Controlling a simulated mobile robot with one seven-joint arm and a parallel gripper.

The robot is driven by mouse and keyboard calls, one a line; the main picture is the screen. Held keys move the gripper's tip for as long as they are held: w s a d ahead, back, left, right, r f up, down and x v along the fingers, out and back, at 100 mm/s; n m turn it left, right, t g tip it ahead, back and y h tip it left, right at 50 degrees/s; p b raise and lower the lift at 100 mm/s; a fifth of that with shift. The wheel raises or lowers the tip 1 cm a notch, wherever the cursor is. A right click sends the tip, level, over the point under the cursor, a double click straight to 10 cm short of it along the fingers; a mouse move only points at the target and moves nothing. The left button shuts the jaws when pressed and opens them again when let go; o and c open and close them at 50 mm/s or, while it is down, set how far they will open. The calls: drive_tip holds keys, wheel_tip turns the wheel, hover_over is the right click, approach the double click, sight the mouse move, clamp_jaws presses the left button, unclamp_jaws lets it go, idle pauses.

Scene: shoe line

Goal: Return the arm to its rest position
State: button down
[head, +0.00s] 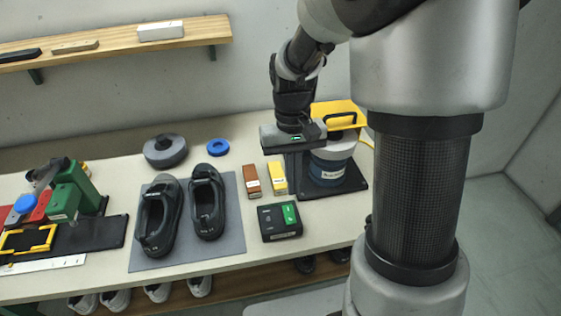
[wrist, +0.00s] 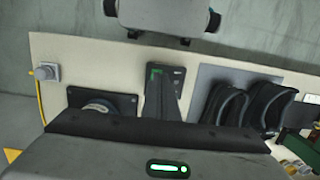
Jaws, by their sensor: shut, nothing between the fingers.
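My gripper (head: 296,176) hangs from my arm over the right part of the table, its fingers pointing down. The grey hand with a small green light sits above the fingers. In the wrist view, the fingers (wrist: 163,94) are together and hold nothing. They show beside a black base plate (head: 330,186) that bears a blue-and-white round container (head: 333,166). The container is partly hidden by the hand in the head view. I cannot tell whether the fingertips touch anything.
A black box with a green button (head: 281,222), an orange-brown box (head: 251,180) and a yellow box (head: 277,178) stand close by. Dark shoes (head: 180,212) lie on a grey mat (head: 229,243). A wall shelf (head: 110,43) is at upper left.

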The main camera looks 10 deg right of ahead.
drive_tip(key=s+r+t, duration=0.7)
drive_tip(key=s+r, duration=0.5)
drive_tip(key=r, duration=0.4)
drive_tip(key=shift+d+r, duration=0.25)
drive_tip(key=shift+r, duration=0.1)
